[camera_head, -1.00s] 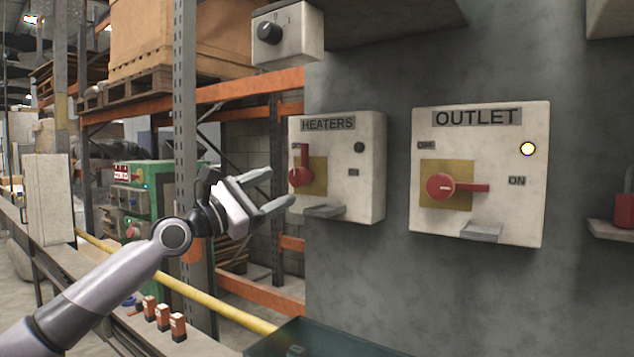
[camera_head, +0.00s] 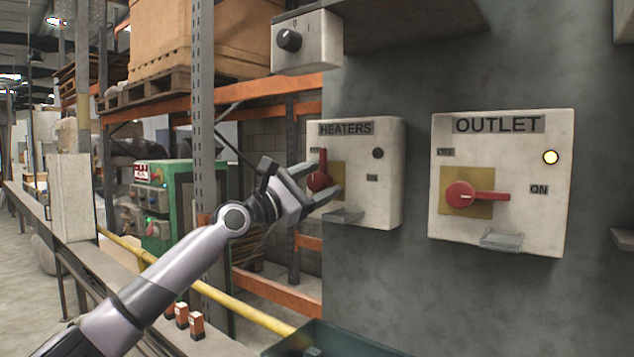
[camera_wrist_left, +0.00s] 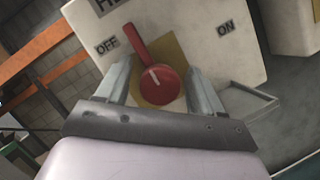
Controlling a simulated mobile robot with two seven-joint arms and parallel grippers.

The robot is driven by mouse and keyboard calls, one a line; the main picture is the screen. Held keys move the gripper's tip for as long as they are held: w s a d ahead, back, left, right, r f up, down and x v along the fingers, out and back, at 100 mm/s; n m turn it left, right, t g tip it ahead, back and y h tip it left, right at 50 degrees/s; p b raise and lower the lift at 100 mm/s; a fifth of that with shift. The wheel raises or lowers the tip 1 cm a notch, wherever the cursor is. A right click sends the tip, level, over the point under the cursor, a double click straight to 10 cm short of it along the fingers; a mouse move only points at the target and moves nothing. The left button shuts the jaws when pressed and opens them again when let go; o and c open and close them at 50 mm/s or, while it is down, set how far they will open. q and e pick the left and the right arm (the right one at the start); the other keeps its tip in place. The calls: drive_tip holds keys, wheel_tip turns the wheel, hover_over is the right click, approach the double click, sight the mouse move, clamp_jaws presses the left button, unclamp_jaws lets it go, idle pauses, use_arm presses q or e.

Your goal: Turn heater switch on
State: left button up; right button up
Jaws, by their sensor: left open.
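The heater box (camera_head: 386,175), labelled HEATERS, is on the grey wall, with a dark round lamp (camera_head: 377,153) on its front. Its red heater switch (camera_head: 320,170) has its handle pointing up. In the left wrist view the red switch (camera_wrist_left: 158,84) has its handle tilted up toward the OFF label (camera_wrist_left: 107,45); the ON label (camera_wrist_left: 225,27) is to the right. My left gripper (camera_head: 322,182) is open, its fingers on either side of the red knob. In the wrist view the left gripper (camera_wrist_left: 160,88) straddles the knob; contact cannot be told. My right gripper is not in view.
The outlet box (camera_head: 545,200) to the right has a red switch (camera_head: 476,195) pointing toward ON and a lit lamp (camera_head: 550,157). A small box with a black knob (camera_head: 289,40) is above. Orange shelving (camera_head: 262,88) stands behind my left arm.

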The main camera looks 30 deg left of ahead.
use_arm(q)
drive_tip(key=c, duration=1)
drive_tip(key=shift+m, duration=0.3)
drive_tip(key=shift+m+g+h, duration=0.3)
drive_tip(key=shift+m, duration=0.4)
drive_tip(key=shift+r+m+g+p, duration=0.1)
drive_tip(key=shift+m+g+p, duration=0.2)
drive_tip(key=shift+m, duration=0.6)
drive_tip(key=m+p, duration=0.1)
drive_tip(key=m, duration=0.1)
drive_tip(key=m+g+h+p, duration=0.1)
drive_tip(key=m+p, duration=0.1)
drive_tip(key=shift+r+g, duration=0.1)
drive_tip(key=shift+g, duration=0.2)
drive_tip(key=shift+m+p, duration=0.35)
drive_tip(key=shift+m, duration=0.15)
drive_tip(key=m+g+y+p, duration=0.1)
drive_tip(key=m+g+p, duration=0.1)
drive_tip(key=m+p, duration=0.3)
drive_tip(key=shift+d+m+p, duration=0.1)
drive_tip(key=shift+m+p, duration=0.25)
drive_tip(key=shift+m, duration=0.05)
drive_tip(key=shift+f+m+g+y+p, duration=0.25)
drive_tip(key=shift+m+g+y+p, duration=0.35)
drive_tip(key=shift+m, duration=0.5)
drive_tip(key=shift+o, duration=0.4)
drive_tip(key=shift+f+m, duration=0.15)
drive_tip(key=shift+m, duration=0.35)
